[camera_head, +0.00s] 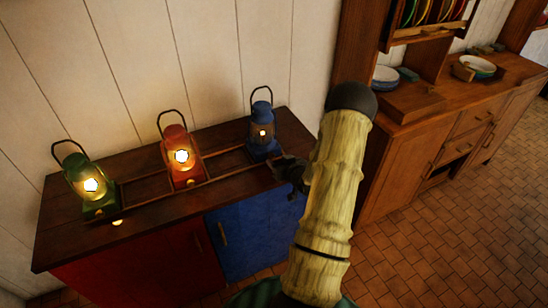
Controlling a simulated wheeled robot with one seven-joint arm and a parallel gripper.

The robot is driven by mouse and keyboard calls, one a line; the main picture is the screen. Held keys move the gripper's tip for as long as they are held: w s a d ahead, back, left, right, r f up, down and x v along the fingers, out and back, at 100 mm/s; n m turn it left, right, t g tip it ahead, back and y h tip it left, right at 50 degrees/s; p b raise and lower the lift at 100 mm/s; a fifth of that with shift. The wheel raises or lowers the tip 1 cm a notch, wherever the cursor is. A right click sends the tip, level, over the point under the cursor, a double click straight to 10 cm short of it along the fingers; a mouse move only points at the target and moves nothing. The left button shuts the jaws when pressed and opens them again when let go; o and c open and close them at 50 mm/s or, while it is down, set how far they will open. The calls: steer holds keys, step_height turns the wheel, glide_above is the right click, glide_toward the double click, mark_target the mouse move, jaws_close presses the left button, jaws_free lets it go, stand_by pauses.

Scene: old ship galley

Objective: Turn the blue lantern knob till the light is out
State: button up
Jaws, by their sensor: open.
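The blue lantern (263,128) stands upright at the right end of the dark wooden cabinet top, with a small light glowing in its glass. Its knob cannot be made out; my gripper and arm may cover it. My gripper (284,168) is dark and sits close to the front right of the lantern's base. It is open, and whether it touches the lantern cannot be told. The red lantern (180,152) in the middle and the green lantern (92,187) at the left are both brightly lit.
Wooden rails (222,178) run along the cabinet top (58,236) around the lantern bases. The cabinet has a red door (165,266) and a blue door (255,235). A wooden sideboard (400,160) with dishes stands at right. Tiled floor (430,255) lies open at lower right.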

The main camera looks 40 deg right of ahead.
mark_target(272, 157)
steer(key=shift+x, duration=2)
steer(key=c, duration=1)
